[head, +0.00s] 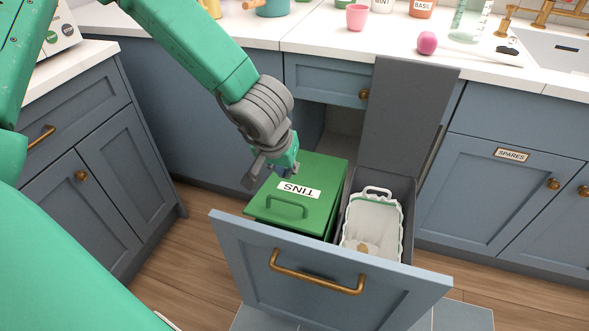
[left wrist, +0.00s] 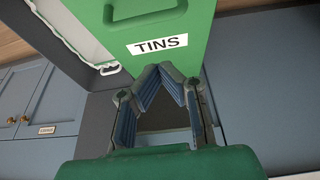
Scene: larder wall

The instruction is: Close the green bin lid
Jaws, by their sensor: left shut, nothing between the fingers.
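The green bin (head: 336,205) stands in the left half of a pulled-out drawer. Its green lid (head: 262,207), with a handle and a TINS label, lies over the bin top, flat or nearly flat; I cannot tell whether it is fully down. The lid also fills the top of the left wrist view (left wrist: 185,75). My left gripper (head: 262,172) is at the lid's back left edge, by the label. Its fingers (left wrist: 160,72) are shut with nothing between them; whether they touch the lid is unclear. My right gripper is not in view.
Beside it, a grey bin with a white liner (head: 372,220) has its grey lid (head: 405,120) standing open. The drawer front (head: 330,275) has a brass handle. The counter (head: 330,40) behind holds a pink cup, jars and a pink ball. Wooden floor shows left of the drawer.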

